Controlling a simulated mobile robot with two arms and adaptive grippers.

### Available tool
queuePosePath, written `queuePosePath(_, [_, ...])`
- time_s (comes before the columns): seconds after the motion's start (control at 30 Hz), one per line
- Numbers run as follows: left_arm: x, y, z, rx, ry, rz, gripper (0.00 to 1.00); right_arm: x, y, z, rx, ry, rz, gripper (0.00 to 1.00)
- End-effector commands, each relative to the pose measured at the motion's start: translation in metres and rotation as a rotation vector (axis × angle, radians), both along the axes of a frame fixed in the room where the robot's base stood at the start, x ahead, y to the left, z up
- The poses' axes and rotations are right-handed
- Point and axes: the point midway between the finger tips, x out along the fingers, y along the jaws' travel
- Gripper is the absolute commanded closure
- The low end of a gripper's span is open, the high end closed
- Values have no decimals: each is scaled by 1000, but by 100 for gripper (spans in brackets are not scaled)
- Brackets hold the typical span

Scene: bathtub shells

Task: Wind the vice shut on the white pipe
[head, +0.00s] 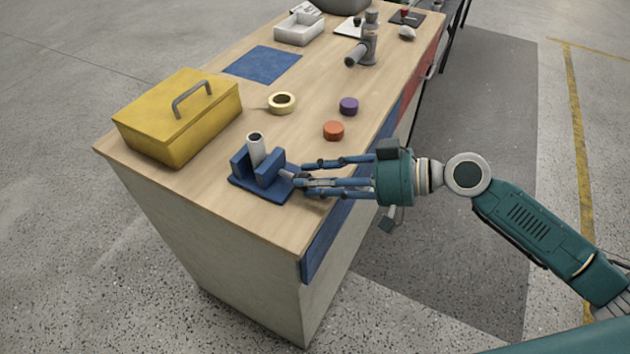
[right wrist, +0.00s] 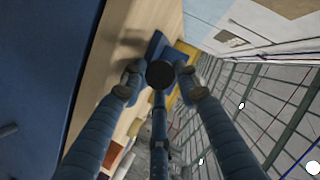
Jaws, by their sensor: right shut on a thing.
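The blue vice (head: 262,190) stands at the near end of the workbench, and its blue body also shows in the right wrist view (right wrist: 157,44). The white pipe (head: 255,150) stands upright between the vice's two jaws, its dark open end up. I cannot tell whether both jaws touch it. My right gripper (head: 300,176) reaches in from the right and is shut on the vice's handle at its right side. In the right wrist view the dark round end of the handle (right wrist: 160,74) sits between the fingers. My left gripper is not in view.
A yellow toolbox (head: 178,115) stands left of the vice. A tape roll (head: 282,102), an orange cap (head: 333,130) and a purple cap (head: 349,106) lie behind it. A blue mat (head: 262,64), a white tray (head: 299,29) and a grey tool (head: 365,45) are farther back.

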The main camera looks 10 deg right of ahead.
Motion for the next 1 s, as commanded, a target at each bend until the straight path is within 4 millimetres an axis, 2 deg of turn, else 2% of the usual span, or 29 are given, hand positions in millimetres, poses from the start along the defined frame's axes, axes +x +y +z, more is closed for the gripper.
queuePosePath(0.03, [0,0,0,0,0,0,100,4,1,10,18,-12,-6,95])
queuePosePath(0.33, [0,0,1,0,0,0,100,4,1,11,18,-14,-6,95])
queuePosePath(0.37, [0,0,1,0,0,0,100,4,1,11,18,-14,-6,65])
queuePosePath(0.43, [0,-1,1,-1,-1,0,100,4,1,11,16,-14,-6,52])
queuePosePath(0.87, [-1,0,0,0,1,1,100,2,-1,4,6,-6,-5,52])
queuePosePath(1.0, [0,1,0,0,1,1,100,-1,-10,5,3,-3,-6,52])
